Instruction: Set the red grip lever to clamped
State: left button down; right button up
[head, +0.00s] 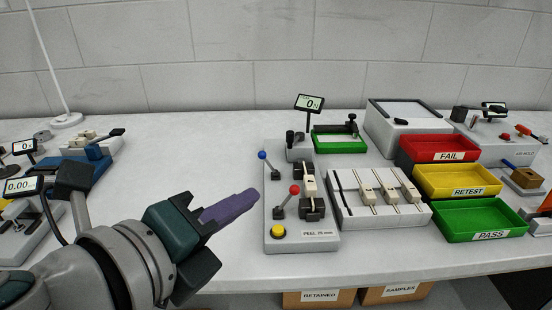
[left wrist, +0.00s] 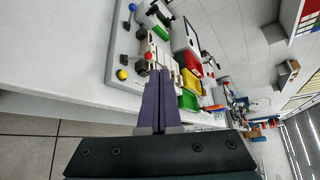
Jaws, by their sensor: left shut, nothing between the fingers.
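The red grip lever (head: 294,189) is a short grey arm with a red ball on the light grey peel fixture (head: 287,246). It leans up and to the right from its pivot in the head view. The red ball also shows in the left wrist view (left wrist: 148,56), just beyond the fingertips. My left gripper (head: 252,195) has long purple fingers, shut and empty. Its tips appear close to the fixture's left edge; I cannot tell whether they touch anything. The fingers also show in the left wrist view (left wrist: 160,75). My right gripper is not in view.
The fixture also has a blue-ball lever (head: 262,155), a yellow button (head: 278,231) and a display (head: 309,102). A sample rack (head: 382,215) and red (head: 440,140), yellow (head: 455,165) and green (head: 478,205) trays stand to the right.

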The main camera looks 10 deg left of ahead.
pick_arm(q)
jog(key=shift+v, duration=1.2)
jog(key=shift+d+r, duration=0.15)
jog(key=s+a+r+n+g+y+p, duration=0.1)
jog(key=s+a+n+g+y+p, duration=0.3)
jog(key=s+n, duration=0.65)
jog(key=s+a+r+n+g+h+p, duration=0.1)
jog(key=s+a+r+n+g+p, duration=0.15)
jog(key=s+n+g+p, duration=0.75)
jog(key=w+r+n+t+p, duration=0.3)
jog(key=r+n+p, duration=0.1)
jog(key=r+p, duration=2.8)
notch_tip(320, 180, up, 4)
jog(key=shift+a+r+t, duration=0.15)
jog(key=shift+t, duration=0.25)
jog(key=shift+w, duration=0.15)
